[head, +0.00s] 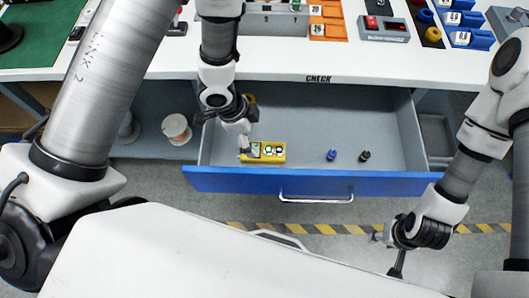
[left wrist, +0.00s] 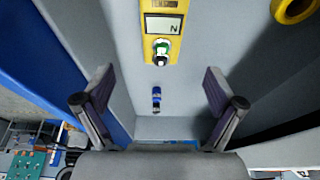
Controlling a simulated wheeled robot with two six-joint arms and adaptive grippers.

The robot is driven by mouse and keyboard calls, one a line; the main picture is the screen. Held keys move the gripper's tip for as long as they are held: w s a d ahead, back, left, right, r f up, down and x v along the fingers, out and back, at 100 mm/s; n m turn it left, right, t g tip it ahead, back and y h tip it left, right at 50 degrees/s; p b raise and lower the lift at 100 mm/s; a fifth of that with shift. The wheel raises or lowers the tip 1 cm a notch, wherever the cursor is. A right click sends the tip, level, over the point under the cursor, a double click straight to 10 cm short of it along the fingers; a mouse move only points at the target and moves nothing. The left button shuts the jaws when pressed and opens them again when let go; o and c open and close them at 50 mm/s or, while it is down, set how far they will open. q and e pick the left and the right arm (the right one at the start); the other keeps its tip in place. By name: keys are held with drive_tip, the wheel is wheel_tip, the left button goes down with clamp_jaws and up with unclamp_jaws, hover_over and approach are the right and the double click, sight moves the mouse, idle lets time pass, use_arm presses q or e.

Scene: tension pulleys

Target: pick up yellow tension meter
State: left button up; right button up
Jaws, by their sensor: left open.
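The yellow tension meter (head: 270,158) lies in the open drawer near its front wall, at the left. It also shows at the top of the left wrist view (left wrist: 163,30), with a display and a green-and-white knob. My left gripper (head: 243,137) is over the meter's left end in the head view and hides part of it.
The blue-fronted drawer (head: 390,180) also holds a small blue piece (head: 332,155), a small black piece (head: 364,156) and a yellow ring (head: 249,98). The white worktop (head: 270,66) overhangs the drawer's back. The drawer's middle and right have free room.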

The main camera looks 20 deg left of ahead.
sight(263, 150)
use_arm(q)
drive_tip(key=f, duration=0.1)
drive_tip(key=f+b, duration=0.1)
drive_tip(key=shift+w+f, duration=0.3)
drive_tip(key=x, duration=0.7)
drive_tip(key=shift+d+f, duration=0.1)
drive_tip(key=shift+d, duration=0.1)
drive_tip(key=shift+s, duration=0.1)
drive_tip(key=c, duration=1.6)
